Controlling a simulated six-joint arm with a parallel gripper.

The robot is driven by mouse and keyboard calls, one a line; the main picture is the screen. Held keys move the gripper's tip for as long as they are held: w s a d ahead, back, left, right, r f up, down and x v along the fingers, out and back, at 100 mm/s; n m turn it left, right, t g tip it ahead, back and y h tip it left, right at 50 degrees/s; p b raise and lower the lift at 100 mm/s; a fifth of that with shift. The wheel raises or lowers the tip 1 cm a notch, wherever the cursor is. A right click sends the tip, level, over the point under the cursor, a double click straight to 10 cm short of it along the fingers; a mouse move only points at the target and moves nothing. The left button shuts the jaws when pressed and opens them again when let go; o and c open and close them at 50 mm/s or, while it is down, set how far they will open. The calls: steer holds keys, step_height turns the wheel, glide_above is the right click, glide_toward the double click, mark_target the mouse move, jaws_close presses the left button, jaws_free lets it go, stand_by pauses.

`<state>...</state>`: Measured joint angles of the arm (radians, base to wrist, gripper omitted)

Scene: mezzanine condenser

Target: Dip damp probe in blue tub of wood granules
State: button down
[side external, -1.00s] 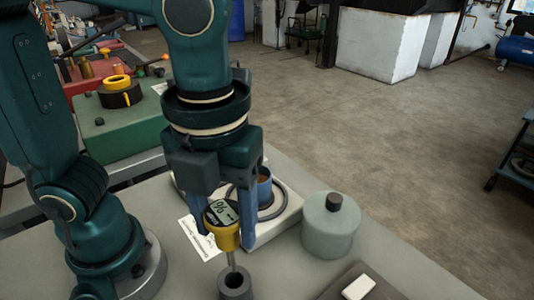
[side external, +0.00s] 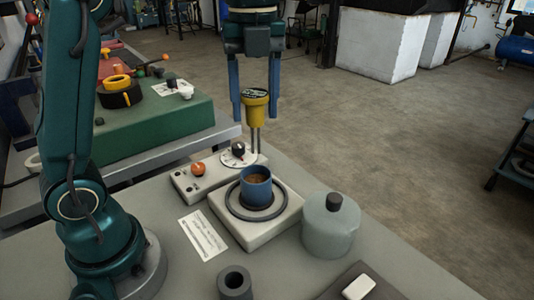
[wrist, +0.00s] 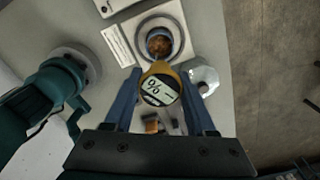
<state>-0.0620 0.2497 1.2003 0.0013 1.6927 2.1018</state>
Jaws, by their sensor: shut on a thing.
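My gripper (side external: 255,112) is shut on the yellow damp probe (side external: 256,104), with a blue finger on each side of it. The probe is upright, its two thin metal pins pointing down, apart from anything below. The blue tub (side external: 256,190) holds brown wood granules (side external: 257,179) and stands inside a dark ring on a pale square base (side external: 225,218). In the side view the pin tips show a little above the tub. In the wrist view the probe's display (wrist: 158,90) faces the camera, and the tub (wrist: 145,42) lies just beyond it, partly covered by the probe.
An empty grey cylindrical holder (side external: 234,284) stands at the front. A grey-green lidded pot (side external: 330,232) is right of the base. A control box with an orange knob (side external: 198,169) and black dial lies behind left. A printed card (side external: 203,234) lies flat; a white block (side external: 358,287) is front right.

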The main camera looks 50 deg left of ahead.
mark_target(255, 153)
steer(key=shift+a+f, duration=0.1)
steer(key=shift+f, duration=4.65)
steer(key=shift+r, duration=0.1)
steer(key=shift+r, duration=3.85)
